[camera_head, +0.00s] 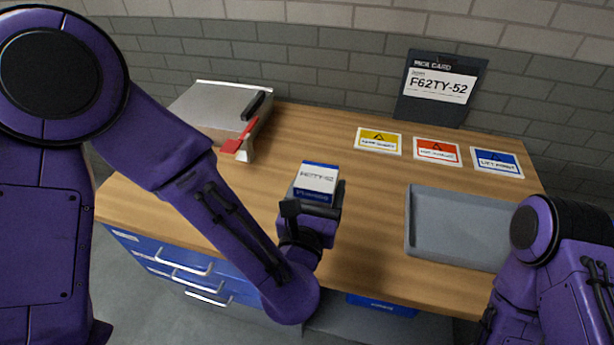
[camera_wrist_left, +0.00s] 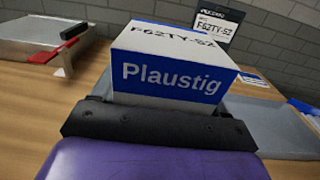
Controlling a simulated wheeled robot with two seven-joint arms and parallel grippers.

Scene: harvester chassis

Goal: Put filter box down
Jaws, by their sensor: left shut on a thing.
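My left gripper (camera_head: 312,206) is shut on the box over the middle of the workbench. I cannot tell whether the box touches the bench top. My right arm shows at the lower right, but its gripper is not in view.
A grey tray (camera_head: 455,259) lies right of the box on the wooden workbench (camera_head: 365,215). A metal device with a red handle (camera_head: 240,141) stands at the back left. Several warning cards (camera_head: 437,151) and a pick card (camera_head: 440,87) are at the back right.

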